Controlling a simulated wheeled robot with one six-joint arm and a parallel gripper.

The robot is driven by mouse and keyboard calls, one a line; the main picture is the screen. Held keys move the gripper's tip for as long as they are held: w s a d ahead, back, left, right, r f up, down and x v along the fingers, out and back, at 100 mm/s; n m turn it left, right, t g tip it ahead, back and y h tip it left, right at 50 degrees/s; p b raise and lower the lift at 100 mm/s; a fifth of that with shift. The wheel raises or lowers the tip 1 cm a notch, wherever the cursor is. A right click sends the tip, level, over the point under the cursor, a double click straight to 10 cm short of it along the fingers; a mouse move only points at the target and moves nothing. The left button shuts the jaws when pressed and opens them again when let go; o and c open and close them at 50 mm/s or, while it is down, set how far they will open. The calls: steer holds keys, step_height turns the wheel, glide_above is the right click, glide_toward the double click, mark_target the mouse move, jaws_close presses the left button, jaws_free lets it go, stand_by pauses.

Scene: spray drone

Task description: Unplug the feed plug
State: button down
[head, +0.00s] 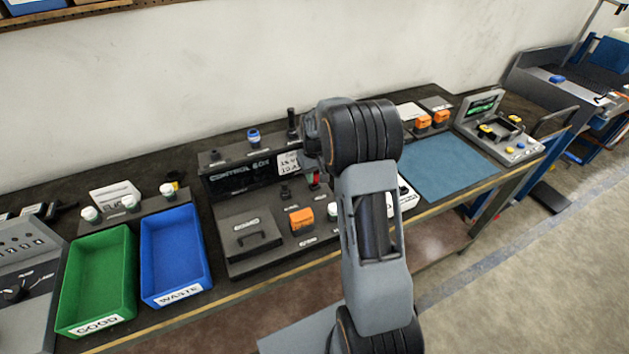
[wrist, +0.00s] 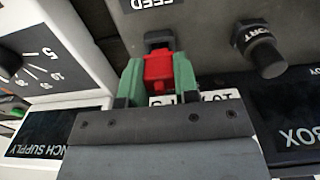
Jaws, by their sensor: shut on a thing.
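The red feed plug (wrist: 158,72) shows in the wrist view, between the two green fingertips of my gripper (wrist: 160,84). My gripper is shut on it. A black piece (wrist: 159,41) sits directly at the plug's far end, below the FEED label (wrist: 152,4). I cannot tell whether the plug is fully seated there. In the head view a small red part (head: 315,179) shows beside my arm on the control box (head: 237,184). My arm hides the gripper in that view.
A black knob (wrist: 259,49) stands right of the plug in the wrist view. The white bench supply (wrist: 68,48) with a dial is at left. In the head view, a green bin (head: 97,325) and a blue bin (head: 174,302) stand left; a blue mat (head: 450,162) lies right.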

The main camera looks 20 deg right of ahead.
mark_target(315, 173)
steer(key=shift+r+p, duration=1.2)
steer(key=shift+r, duration=0.8)
steer(key=shift+a+f, duration=0.1)
